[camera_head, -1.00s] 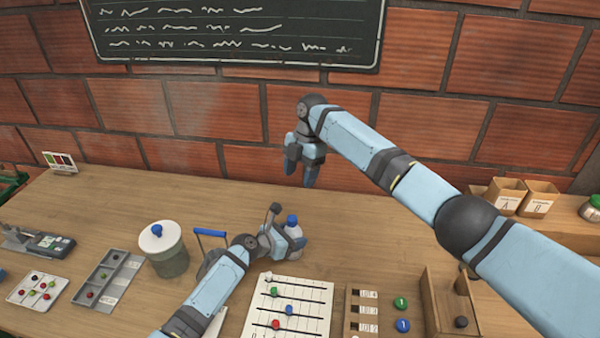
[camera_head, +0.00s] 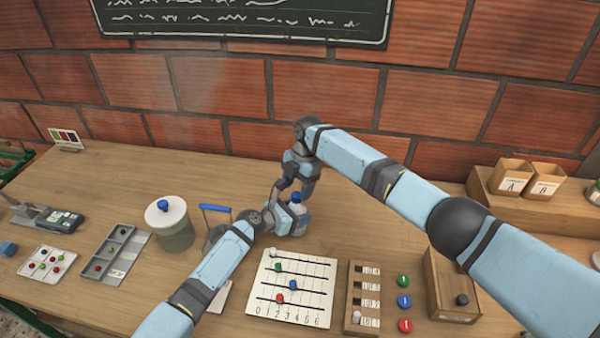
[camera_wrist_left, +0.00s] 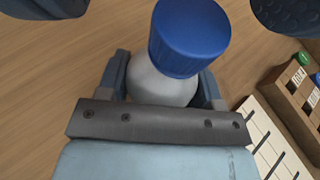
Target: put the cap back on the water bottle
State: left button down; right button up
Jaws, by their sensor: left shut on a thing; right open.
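The water bottle (camera_head: 299,224) stands on the bench, pale with a blue cap (camera_head: 297,197) at its top. My left gripper (camera_head: 290,217) is shut on the bottle's body. In the left wrist view the blue cap (camera_wrist_left: 188,38) sits over the pale bottle (camera_wrist_left: 158,85) between my left fingers. I cannot tell whether the cap is fully seated. My right gripper (camera_head: 297,190) is open and points down just above the bottle. Its dark fingertips show at the two upper corners of the left wrist view, apart from the cap on either side.
A lidded jar (camera_head: 176,233) and a blue-handled item (camera_head: 215,208) stand left of the bottle. A slider board (camera_head: 293,312) and a wooden slotted block (camera_head: 363,275) lie in front. Trays (camera_head: 100,275) are at the left.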

jog(key=shift+s+a+f, duration=0.1)
jog(key=shift+f, duration=0.3)
pick_arm(q)
jog(key=shift+d, duration=0.15)
pick_arm(e)
jog(key=c, duration=1.1)
pick_arm(q)
jog(key=shift+s+d, duration=0.1)
pick_arm(e)
jog(key=m, duration=0.2)
jog(key=shift+m+t+y, duration=0.3)
jog(key=m+t, duration=0.1)
jog(key=m, duration=0.3)
jog(key=shift+s, duration=0.15)
pick_arm(q)
jog(key=shift+d, duration=0.1)
pick_arm(e)
jog(key=m+t, duration=0.1)
jog(key=m, duration=0.3)
jog(key=shift+m, duration=0.4)
jog(key=o, duration=1)
pick_arm(q)
jog(key=shift+a, duration=0.2)
pick_arm(e)
jog(key=shift+o, duration=0.3)
